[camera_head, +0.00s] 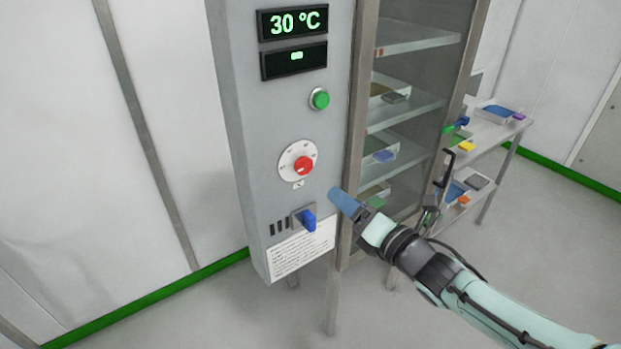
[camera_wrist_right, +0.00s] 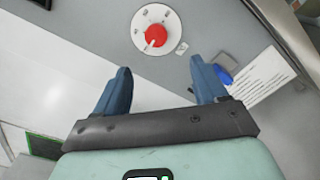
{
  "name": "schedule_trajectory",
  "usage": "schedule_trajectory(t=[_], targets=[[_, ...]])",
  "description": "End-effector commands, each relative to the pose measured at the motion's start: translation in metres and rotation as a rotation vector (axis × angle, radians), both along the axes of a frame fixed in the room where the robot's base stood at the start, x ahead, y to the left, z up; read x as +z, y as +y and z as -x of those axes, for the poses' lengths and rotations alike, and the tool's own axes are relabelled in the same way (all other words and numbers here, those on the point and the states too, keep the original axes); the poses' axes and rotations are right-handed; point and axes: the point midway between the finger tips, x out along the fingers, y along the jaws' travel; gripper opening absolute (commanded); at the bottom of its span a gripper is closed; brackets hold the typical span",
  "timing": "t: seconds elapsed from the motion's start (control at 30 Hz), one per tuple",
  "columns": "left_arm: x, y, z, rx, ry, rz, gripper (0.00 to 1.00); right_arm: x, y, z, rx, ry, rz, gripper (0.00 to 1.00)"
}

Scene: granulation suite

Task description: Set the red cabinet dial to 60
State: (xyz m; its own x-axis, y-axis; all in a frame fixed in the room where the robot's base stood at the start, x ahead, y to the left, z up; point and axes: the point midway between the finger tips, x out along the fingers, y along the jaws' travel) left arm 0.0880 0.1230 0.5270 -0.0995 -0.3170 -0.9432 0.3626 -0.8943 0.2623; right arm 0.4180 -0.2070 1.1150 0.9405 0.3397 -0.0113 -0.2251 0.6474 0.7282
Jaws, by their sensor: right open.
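The red dial (camera_head: 304,165) sits on a white round scale plate on the grey cabinet front (camera_head: 262,130). A display (camera_head: 293,22) above it reads 30 °C. The dial also shows in the right wrist view (camera_wrist_right: 155,36), with a pale pointer mark on it. My right gripper (camera_head: 336,195) is below and to the right of the dial, apart from it. In the right wrist view its two blue fingers (camera_wrist_right: 160,75) are spread and empty, and the dial lies beyond their tips. My left gripper is not in view.
A green button (camera_head: 319,98) is above the dial. A blue switch (camera_head: 308,220) and a printed label (camera_head: 301,250) are below it. A glass-fronted shelf section (camera_head: 405,100) stands right of the panel. A side table (camera_head: 500,130) holds trays farther right.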

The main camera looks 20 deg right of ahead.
Motion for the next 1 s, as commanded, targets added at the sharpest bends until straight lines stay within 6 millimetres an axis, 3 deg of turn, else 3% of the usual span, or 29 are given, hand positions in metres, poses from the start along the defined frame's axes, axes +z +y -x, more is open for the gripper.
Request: schedule_trajectory(t=[0.17, 0.5, 0.7, 1.0], targets=[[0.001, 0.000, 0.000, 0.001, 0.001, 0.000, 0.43, 0.007, 0.006, -0.012, 0.005, -0.025, 0.028, 0.72], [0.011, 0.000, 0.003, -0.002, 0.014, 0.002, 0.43, 0.007, 0.030, -0.079, 0.004, -0.021, 0.024, 0.72], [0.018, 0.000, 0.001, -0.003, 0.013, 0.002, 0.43, 0.007, 0.040, -0.109, 0.002, -0.020, 0.025, 0.72], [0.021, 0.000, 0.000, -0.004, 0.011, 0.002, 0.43, 0.007, 0.045, -0.123, 0.001, -0.022, 0.024, 0.72]])
